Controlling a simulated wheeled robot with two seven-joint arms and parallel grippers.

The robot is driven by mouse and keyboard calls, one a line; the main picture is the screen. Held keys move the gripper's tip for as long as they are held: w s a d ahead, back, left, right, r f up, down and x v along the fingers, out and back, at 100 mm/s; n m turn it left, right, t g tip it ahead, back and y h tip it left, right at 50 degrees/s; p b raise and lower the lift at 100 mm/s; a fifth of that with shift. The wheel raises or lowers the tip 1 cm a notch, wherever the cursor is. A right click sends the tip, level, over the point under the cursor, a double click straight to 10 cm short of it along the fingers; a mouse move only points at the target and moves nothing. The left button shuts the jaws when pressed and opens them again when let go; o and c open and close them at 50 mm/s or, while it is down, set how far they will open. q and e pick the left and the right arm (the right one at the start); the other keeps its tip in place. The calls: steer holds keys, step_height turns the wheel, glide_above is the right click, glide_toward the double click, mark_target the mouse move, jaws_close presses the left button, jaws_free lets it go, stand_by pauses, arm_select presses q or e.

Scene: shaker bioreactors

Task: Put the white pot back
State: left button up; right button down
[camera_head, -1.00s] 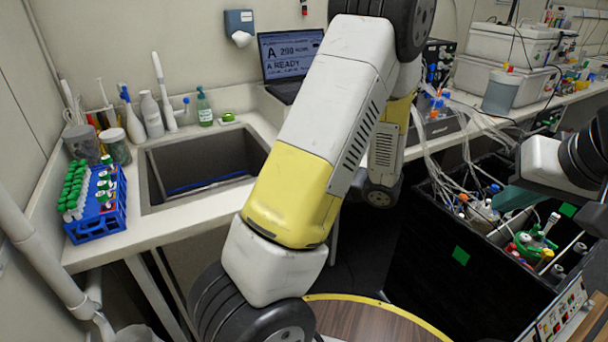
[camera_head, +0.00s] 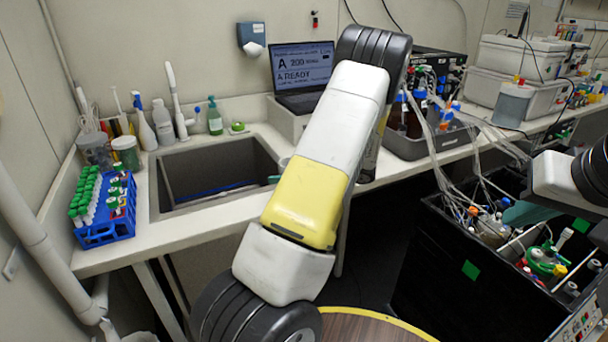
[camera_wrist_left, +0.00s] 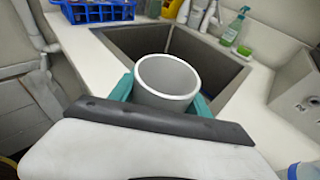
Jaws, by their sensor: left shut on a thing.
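The white pot (camera_wrist_left: 166,98) is a round cup with a pale rim and grey inside, seen in the left wrist view. My left gripper (camera_wrist_left: 163,103) is shut on it, with a teal finger on each side. The pot looks empty and appears over or in front of the sink. In the head view my left arm hides most of this gripper; only a teal finger bit (camera_head: 273,179) shows at the arm's left edge. My right gripper (camera_head: 528,213) is partly seen as a teal piece over the black box at the right; its jaw opening cannot be made out.
The sink (camera_head: 168,176) is set in the white counter. A blue tube rack (camera_head: 107,230) stands left of it, with jars and bottles (camera_head: 163,122) behind. The laptop (camera_head: 302,78) is at the back. The open black box (camera_head: 450,262) holds bottles and tubing at right.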

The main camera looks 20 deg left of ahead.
arm_select(q)
steer(key=shift+w+a+f, duration=0.1)
steer(key=shift+w+a, duration=0.2)
steer(key=shift+d+f, duration=0.1)
steer(key=shift+f, duration=1.6)
steer(key=shift+f, duration=0.15)
steer(key=o, duration=1.3)
